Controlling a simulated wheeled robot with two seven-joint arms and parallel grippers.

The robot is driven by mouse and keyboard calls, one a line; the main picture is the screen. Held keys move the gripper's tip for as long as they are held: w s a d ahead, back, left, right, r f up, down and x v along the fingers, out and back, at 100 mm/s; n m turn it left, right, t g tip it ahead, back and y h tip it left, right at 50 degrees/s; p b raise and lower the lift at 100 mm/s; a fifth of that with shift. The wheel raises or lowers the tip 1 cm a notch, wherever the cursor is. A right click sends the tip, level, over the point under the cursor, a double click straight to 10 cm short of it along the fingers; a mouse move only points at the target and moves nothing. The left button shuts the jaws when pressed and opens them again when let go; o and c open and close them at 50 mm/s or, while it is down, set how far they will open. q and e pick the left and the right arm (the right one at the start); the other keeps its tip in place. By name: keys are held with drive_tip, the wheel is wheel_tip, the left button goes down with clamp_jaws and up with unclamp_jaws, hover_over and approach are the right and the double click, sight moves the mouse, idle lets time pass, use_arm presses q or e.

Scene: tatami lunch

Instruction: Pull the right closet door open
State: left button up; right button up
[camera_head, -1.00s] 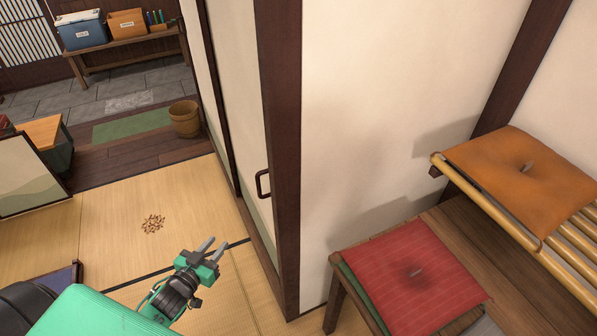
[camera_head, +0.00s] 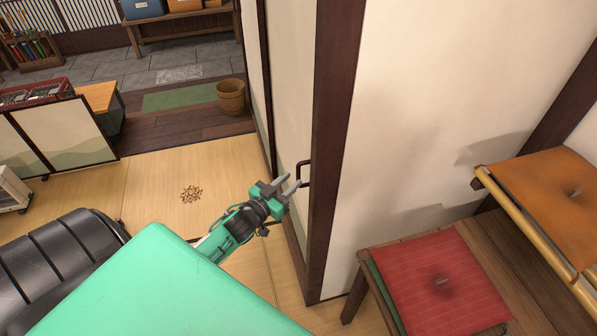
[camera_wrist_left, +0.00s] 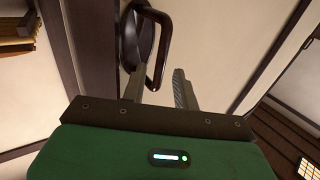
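The closet door (camera_head: 290,105) is a cream panel seen at a steep angle, left of a dark wooden post. Its dark loop handle (camera_head: 304,172) stands out from the panel beside the post. In the left wrist view the handle (camera_wrist_left: 163,46) is just beyond the fingers, its near end showing between them. My left gripper (camera_head: 293,181) is open, with its fingertips at the handle in the head view. The wrist view shows a gap between the fingers (camera_wrist_left: 159,84). I cannot tell whether they touch the handle. My right gripper is not in view.
A low folding screen (camera_head: 65,135) and a black seat (camera_head: 60,260) are at the left. Tatami floor (camera_head: 160,185) with a small brown pile is otherwise open.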

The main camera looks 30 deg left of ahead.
sight(299, 175)
use_arm(q)
drive_tip(key=shift+w+d+p, duration=0.15)
drive_tip(key=shift+w+p, duration=0.05)
drive_tip(key=shift+w, duration=0.9)
drive_tip(key=shift+w+d+p, duration=0.15)
drive_tip(key=shift+w+p, duration=0.05)
drive_tip(key=shift+w, duration=0.9)
drive_tip(key=shift+c, duration=0.4)
clamp_jaws()
